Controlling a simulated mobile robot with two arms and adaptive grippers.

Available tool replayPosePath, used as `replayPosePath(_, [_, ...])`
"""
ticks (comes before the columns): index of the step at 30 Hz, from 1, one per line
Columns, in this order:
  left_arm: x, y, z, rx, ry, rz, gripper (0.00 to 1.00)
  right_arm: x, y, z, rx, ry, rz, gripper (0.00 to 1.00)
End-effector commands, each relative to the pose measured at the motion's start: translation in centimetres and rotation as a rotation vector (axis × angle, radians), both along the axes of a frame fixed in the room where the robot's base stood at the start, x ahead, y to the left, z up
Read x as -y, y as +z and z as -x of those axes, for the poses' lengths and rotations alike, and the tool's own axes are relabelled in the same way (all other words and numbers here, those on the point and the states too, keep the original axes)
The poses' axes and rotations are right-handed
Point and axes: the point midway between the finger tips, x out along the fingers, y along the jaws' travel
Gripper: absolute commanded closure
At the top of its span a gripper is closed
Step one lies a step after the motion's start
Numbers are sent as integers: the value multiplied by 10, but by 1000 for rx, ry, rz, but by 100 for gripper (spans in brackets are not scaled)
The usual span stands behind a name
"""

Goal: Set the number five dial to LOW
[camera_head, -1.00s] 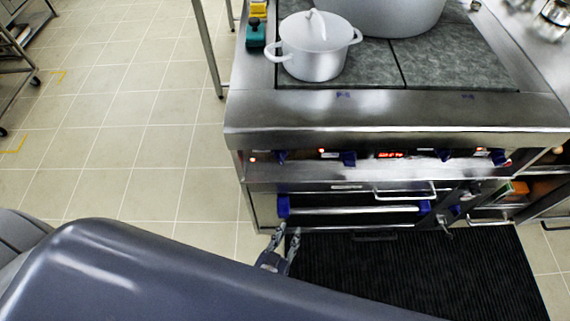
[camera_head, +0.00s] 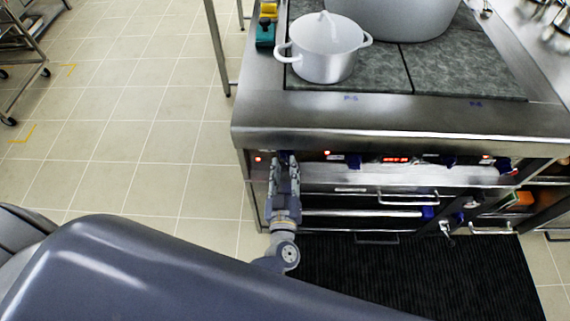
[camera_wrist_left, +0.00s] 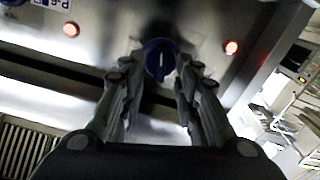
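A dark blue round dial (camera_wrist_left: 158,60) with a pale pointer line sits on the steel front panel (camera_wrist_left: 210,22) in the left wrist view. My left gripper (camera_wrist_left: 160,65) has its two fingers on either side of this dial, apart and open. I cannot tell whether they touch it. In the head view, my left gripper (camera_head: 285,165) is at the left end of the stove's control panel and largely hides the dial there. Other blue dials (camera_head: 353,161) sit further right along the panel. The dial's number and setting marks are not readable. My right gripper is not in view.
Red lamps (camera_wrist_left: 231,47) sit near the dial. A white lidded pot (camera_head: 325,62) and a larger pot (camera_head: 395,12) stand on the stove top. Drawer handles (camera_head: 407,198) stick out below the panel. A dark mat (camera_head: 400,270) lies on the floor.

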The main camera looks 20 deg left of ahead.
Motion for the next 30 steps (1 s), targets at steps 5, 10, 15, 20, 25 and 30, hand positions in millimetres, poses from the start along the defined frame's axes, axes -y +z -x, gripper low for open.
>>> replayPosePath(5, [-4, 0, -11, 0, 0, 0, 70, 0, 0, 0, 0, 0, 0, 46])
replayPosePath(10, [-4, 0, -12, -1, 0, 0, 70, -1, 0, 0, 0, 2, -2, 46])
replayPosePath(15, [-4, 0, -12, -1, 0, 0, 86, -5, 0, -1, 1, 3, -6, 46])
replayPosePath(20, [-4, 0, -12, -1, 0, 0, 100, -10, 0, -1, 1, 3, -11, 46])
replayPosePath(25, [-4, 0, -12, 0, 0, 3, 100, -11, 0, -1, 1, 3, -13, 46])
replayPosePath(30, [-4, -1, -12, 8, 1, 32, 100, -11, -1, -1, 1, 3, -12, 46])
